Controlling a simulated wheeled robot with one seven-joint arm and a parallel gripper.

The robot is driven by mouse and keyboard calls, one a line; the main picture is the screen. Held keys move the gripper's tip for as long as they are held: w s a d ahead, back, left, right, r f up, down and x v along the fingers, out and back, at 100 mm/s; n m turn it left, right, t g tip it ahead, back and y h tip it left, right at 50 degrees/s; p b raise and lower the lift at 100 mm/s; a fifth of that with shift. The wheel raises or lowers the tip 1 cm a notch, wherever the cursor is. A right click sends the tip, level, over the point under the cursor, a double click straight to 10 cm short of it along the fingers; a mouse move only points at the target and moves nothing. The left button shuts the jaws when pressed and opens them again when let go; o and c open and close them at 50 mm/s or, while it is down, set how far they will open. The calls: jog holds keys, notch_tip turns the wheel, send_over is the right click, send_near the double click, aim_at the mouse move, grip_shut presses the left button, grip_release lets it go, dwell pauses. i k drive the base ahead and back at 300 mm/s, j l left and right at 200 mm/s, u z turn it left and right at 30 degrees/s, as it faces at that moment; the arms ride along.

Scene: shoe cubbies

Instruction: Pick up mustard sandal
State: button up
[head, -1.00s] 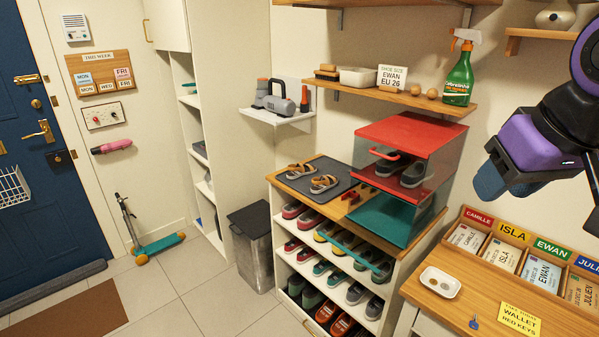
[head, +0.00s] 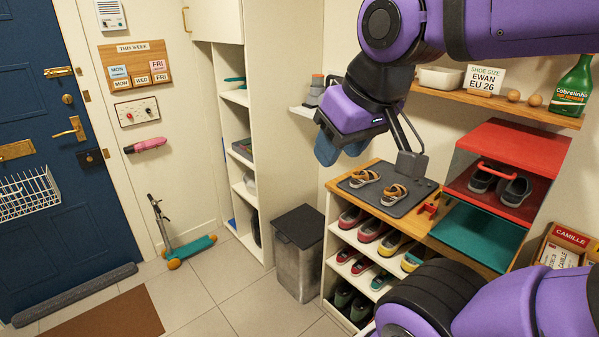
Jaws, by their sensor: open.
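Two strappy mustard-brown sandals lie side by side on the dark grey mat on top of the shoe cubby: a left one (head: 364,178) and a right one (head: 395,195). Both look alike and are uncovered. The grey mat (head: 425,193) lies on the wooden top.
A red-topped box (head: 520,150) with dark shoes inside stands right of the mat. A wooden wall shelf (head: 480,102) with a green spray bottle (head: 572,88) is above. A dark bin (head: 299,250) stands left of the cubby. Several shoes fill the cubby rows below.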

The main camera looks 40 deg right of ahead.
aim_at(359, 181)
jog(key=i+j, duration=0.1)
jog(key=i, duration=0.65)
jog(key=i+j, duration=0.1)
jog(key=i, duration=0.65)
jog(key=i+z, duration=0.3)
jog(key=z, duration=0.15)
jog(key=i+j+z, duration=0.25)
jog(key=z, duration=0.2)
jog(key=i+j+z, duration=0.3)
jog(key=z, duration=0.15)
jog(key=i+j+z, duration=0.2)
jog(key=j+z, duration=0.25)
jog(key=i+j+z, duration=0.15)
jog(key=j+z, duration=0.15)
jog(key=z, duration=0.15)
jog(key=j+z, duration=0.45)
jog(key=i, duration=0.05)
